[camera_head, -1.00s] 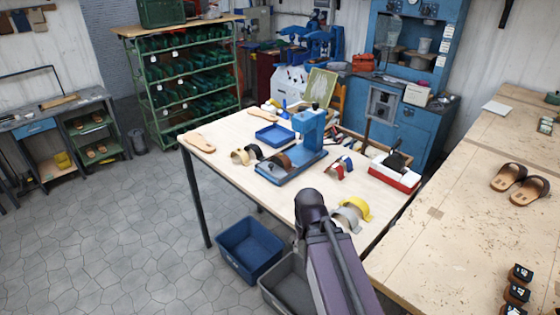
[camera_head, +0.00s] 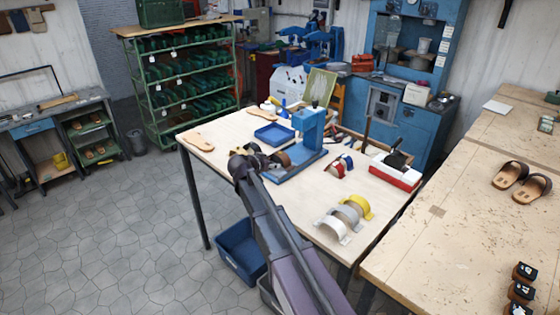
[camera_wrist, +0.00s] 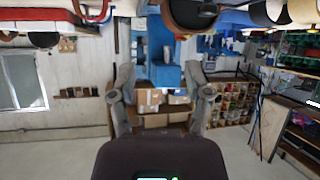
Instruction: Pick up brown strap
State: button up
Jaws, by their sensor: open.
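The brown strap (camera_head: 284,158) is a small arch on the wooden table (camera_head: 330,200), beside the base of the blue press (camera_head: 308,135). A darker strap is just left of it, partly covered by my arm. In the wrist view, a brown curved piece (camera_wrist: 190,14), which looks like the brown strap, is cut by the top edge. My gripper (camera_wrist: 163,90) is open, with nothing between its two fingers. In the head view, my dark wrist covers the table's front left edge and the fingers cannot be made out.
Yellow, grey and white straps (camera_head: 345,218) stand at the table's right front. Red and blue straps (camera_head: 342,166) and a red and white box (camera_head: 395,173) are behind them. A blue tray (camera_head: 273,135) and a sandal sole (camera_head: 199,141) lie farther back. A blue bin (camera_head: 240,250) is below.

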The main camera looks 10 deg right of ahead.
jog(key=shift+t, duration=0.8)
jog(key=w+a, duration=0.1)
jog(key=w+a+r, duration=0.1)
jog(key=w, duration=0.1)
jog(key=shift+w+a+r, duration=0.15)
jog(key=shift+a+r, duration=0.2)
jog(key=shift+a, duration=0.05)
jog(key=b, duration=0.3)
send_near(279, 153)
jog(key=x, duration=0.3)
jog(key=shift+w+r, duration=0.1)
jog(key=shift+w, duration=0.15)
jog(key=shift+w+d, duration=0.5)
jog(key=shift+b+x, duration=1.1)
jog(key=shift+x, duration=1.55)
jog(key=shift+d, duration=0.1)
jog(key=shift+s, duration=0.1)
